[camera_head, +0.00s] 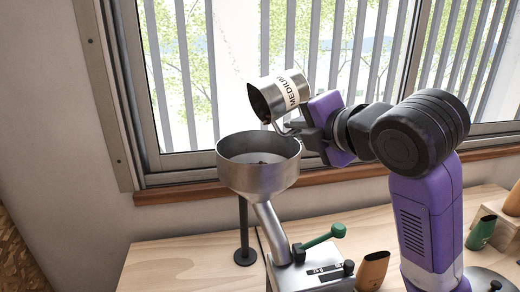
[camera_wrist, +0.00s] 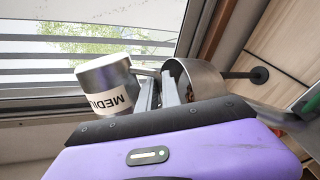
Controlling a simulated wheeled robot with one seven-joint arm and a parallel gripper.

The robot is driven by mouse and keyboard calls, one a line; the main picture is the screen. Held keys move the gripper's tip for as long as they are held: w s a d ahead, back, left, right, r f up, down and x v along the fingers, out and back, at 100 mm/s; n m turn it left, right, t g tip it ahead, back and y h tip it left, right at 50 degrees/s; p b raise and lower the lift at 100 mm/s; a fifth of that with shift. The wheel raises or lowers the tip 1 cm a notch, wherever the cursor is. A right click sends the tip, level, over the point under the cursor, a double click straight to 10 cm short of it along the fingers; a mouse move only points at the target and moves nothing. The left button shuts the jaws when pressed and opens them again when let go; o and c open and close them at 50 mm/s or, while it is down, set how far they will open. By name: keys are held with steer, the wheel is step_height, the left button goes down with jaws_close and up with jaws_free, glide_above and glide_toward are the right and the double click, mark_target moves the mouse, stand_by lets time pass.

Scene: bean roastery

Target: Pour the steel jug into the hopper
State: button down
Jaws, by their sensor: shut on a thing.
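The steel jug (camera_head: 267,100), with a white label reading MEDIUM, is tipped on its side above the hopper, its open mouth facing left and down. My gripper (camera_head: 294,130) is shut on its handle at the jug's right side. The steel hopper (camera_head: 258,179) is a wide funnel on a slanted pipe, with a few dark bits inside. In the wrist view the jug (camera_wrist: 104,80) is left of my gripper's fingers (camera_wrist: 162,88), and the hopper (camera_wrist: 200,76) is just right of them with brown beans inside. I cannot see whether beans remain in the jug.
A machine with a green-handled lever (camera_head: 322,238) stands below the hopper on the wooden bench (camera_head: 185,262). A brown scoop-like cup (camera_head: 372,270) stands to its right, and a green one (camera_head: 481,233) farther right. A barred window is behind. The bench's left part is clear.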

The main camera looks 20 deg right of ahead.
steer(key=shift+f+n+h+b, duration=0.3)
steer(key=shift+n+b, duration=0.2)
steer(key=shift+b, duration=0.25)
stand_by(1.5)
